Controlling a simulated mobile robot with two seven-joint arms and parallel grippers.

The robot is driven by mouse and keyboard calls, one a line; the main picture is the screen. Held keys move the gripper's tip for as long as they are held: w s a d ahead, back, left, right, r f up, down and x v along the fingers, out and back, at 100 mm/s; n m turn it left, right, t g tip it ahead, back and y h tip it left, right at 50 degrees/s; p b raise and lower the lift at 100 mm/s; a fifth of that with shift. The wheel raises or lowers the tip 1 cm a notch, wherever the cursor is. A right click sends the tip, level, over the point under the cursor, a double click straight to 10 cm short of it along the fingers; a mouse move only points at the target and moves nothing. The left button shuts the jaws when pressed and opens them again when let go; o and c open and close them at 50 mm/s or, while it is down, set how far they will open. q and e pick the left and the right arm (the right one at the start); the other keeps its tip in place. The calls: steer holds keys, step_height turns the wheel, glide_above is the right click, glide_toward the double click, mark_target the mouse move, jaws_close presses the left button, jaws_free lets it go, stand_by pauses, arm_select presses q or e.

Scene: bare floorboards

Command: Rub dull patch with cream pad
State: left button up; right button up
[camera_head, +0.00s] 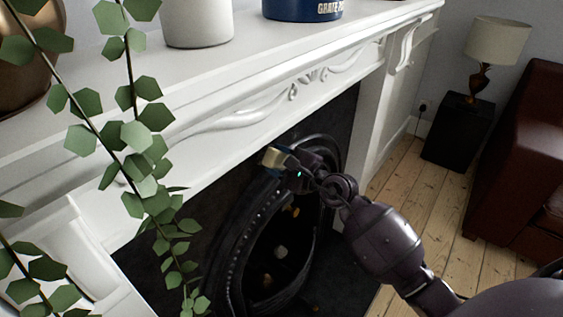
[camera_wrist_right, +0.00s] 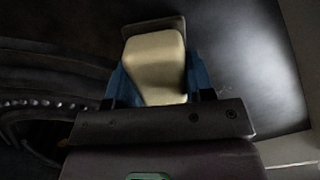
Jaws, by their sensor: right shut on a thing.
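The cream pad (camera_head: 272,157) is at the tip of my right gripper (camera_head: 284,161), in front of the upper part of the dark fireplace insert (camera_head: 246,203). In the right wrist view the pad (camera_wrist_right: 153,62) sits between the two blue fingers of my right gripper (camera_wrist_right: 153,85), which is shut on it. Its far end is close to the dark metal surface (camera_wrist_right: 235,50); I cannot tell if it touches. That surface shows a pale sheen at right and is darker around the pad. I cannot make out the dull patch's edges. My left gripper is not in view.
The white mantel (camera_head: 230,65) juts out above my right gripper, with a white pot (camera_head: 196,22) and a blue tin (camera_head: 303,8) on it. Trailing leaves (camera_head: 140,135) hang at the left. A dark red sofa (camera_head: 520,150) stands right; floorboards between are clear.

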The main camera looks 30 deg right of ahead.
mark_target(293, 136)
steer(key=shift+w+d+f, duration=0.1)
steer(key=shift+d, duration=0.25)
steer(key=shift+w+d+f+b, duration=0.1)
steer(key=shift+w+d+b, duration=0.15)
steer(key=shift+d+b, duration=0.25)
steer(key=shift+w+d, duration=0.15)
steer(key=shift+d, duration=0.7)
steer(key=shift+w+d+b, duration=0.35)
steer(key=shift+d+b, duration=0.15)
steer(key=shift+d, duration=0.35)
steer(key=shift+w+d+b, duration=0.3)
steer(key=shift+d+b, duration=0.15)
steer(key=shift+d, duration=0.35)
steer(key=shift+w+d+f+b, duration=0.1)
steer(key=shift+w+d+b, duration=0.15)
steer(key=shift+d, duration=0.25)
steer(key=shift+w+d+f+b, duration=0.1)
steer(key=shift+d+b, duration=0.25)
steer(key=shift+d, duration=0.1)
arm_select(q)
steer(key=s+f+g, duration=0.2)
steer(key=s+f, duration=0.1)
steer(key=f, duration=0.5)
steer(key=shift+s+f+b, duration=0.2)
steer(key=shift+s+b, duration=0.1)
steer(key=shift+b, duration=0.1)
arm_select(e)
steer(key=shift+w+d+r, duration=0.2)
steer(key=shift+d+r, duration=0.05)
steer(key=shift+d, duration=0.5)
